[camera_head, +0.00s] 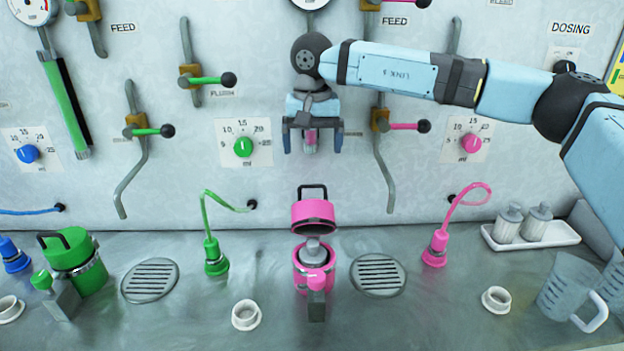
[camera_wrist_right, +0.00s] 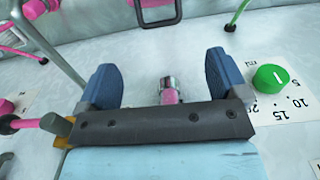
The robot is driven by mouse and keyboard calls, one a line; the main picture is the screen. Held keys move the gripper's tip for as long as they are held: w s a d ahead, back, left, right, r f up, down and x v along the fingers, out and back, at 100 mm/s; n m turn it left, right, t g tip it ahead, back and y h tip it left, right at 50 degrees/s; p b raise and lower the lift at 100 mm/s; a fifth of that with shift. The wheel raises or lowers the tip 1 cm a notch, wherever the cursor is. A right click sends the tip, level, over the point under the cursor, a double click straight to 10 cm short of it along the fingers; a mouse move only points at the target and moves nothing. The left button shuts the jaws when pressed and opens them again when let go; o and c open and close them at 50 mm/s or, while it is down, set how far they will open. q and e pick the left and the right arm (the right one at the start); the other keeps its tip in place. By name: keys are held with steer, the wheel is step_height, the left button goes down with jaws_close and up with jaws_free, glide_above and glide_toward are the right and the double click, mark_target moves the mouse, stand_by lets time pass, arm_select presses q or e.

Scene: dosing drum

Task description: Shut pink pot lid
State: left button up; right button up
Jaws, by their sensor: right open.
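The pink pot (camera_head: 299,279) stands on the metal counter at the centre. Its pink lid (camera_head: 313,216) is tilted up and open at the back of the pot, with a dark loop handle on top. The handle also shows at the top edge of the wrist view (camera_wrist_right: 158,22). A grey bottle-like piece (camera_head: 313,249) shows in the pot's mouth. My right gripper (camera_head: 312,142) is open above and behind the lid, apart from it. A small pink and silver cylinder (camera_wrist_right: 168,90) shows between its fingers, not gripped. My left gripper is not in view.
A pink knob on a grey block (camera_head: 317,301) is at the pot's front. Drain grates (camera_head: 378,274) (camera_head: 150,279) lie on both sides. A closed green pot (camera_head: 78,263) stands left. Pink (camera_head: 435,248) and green (camera_head: 215,257) hosed plugs stand near the wall. Levers (camera_head: 390,165) project behind.

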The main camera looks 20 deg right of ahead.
mark_target(313, 207)
step_height(313, 207, down, 8)
steer(key=shift+f, duration=0.2)
steer(key=c, duration=1.3)
steer(key=shift+o, duration=0.2)
